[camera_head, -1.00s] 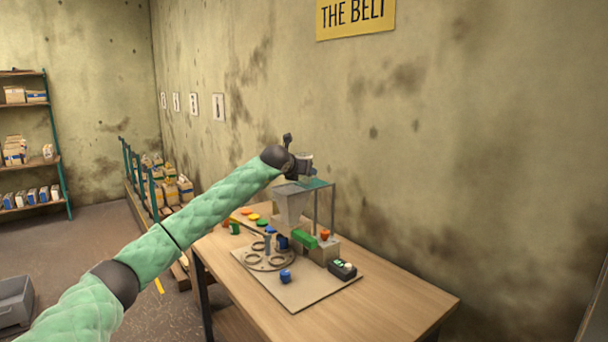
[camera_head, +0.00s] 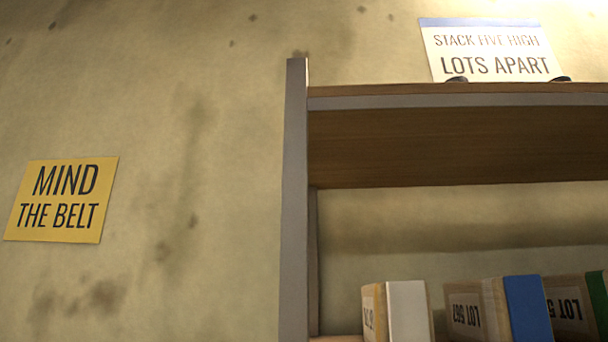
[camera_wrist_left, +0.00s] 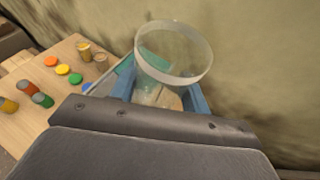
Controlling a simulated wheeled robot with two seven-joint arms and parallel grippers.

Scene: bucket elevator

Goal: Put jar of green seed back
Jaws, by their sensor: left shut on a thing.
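In the left wrist view my left gripper (camera_wrist_left: 158,98) is shut on a clear, open-topped jar (camera_wrist_left: 172,60). The jar looks nearly empty, with some pale tan matter seen low through its wall. I cannot make out any green seed in it. The jar is above the wooden table, whose top (camera_wrist_left: 45,60) shows at the left. Neither gripper shows in the head view.
On the table are a green lid (camera_wrist_left: 75,78), an orange lid (camera_wrist_left: 51,61) and several small containers. The head view shows a tall shelf post (camera_head: 295,200), a blue-and-tan carton (camera_head: 527,308) on the shelf, and a yellow sign (camera_head: 62,200).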

